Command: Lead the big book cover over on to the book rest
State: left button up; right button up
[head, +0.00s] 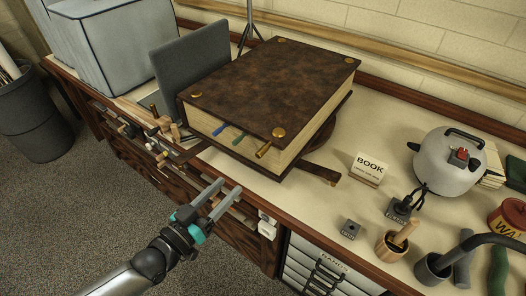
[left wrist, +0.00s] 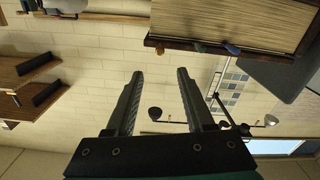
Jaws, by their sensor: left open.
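The big book (head: 270,85) lies shut on a dark wooden support (head: 322,173). Its brown cover has brass corner studs; blue and green ribbons and a brass piece stick out at its front. A grey upright panel (head: 190,68) stands at its left; I cannot tell surely whether this is the book rest. My left gripper (head: 231,186) is open and empty in front of the bench, short of the book and apart from it. In the left wrist view, the gripper (left wrist: 160,73) has nothing between its fingers, and the book's pages (left wrist: 225,22) show upside down at upper right.
Grey boxes (head: 110,45) stand at the far left. Right of the book are a BOOK sign (head: 368,168), a lidded pot (head: 450,160), a mortar (head: 392,246) and small tools. Some bare bench top lies behind the sign. A bin (head: 35,118) stands on the floor.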

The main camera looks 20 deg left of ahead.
pick_arm(q)
send_near(263, 148)
jog(key=shift+w, duration=1.1)
jog(key=shift+d+f+b+x, duration=0.15)
jog(key=shift+b+x, duration=0.1)
jog(key=shift+x, duration=1)
jog(key=shift+d+f+b+x, duration=0.15)
jog(key=shift+b+x, duration=0.15)
jog(key=shift+x, duration=1)
jog(key=shift+d+f+b+x, duration=0.15)
jog(key=shift+b+x, duration=0.1)
jog(key=shift+x, duration=1)
grip_shut()
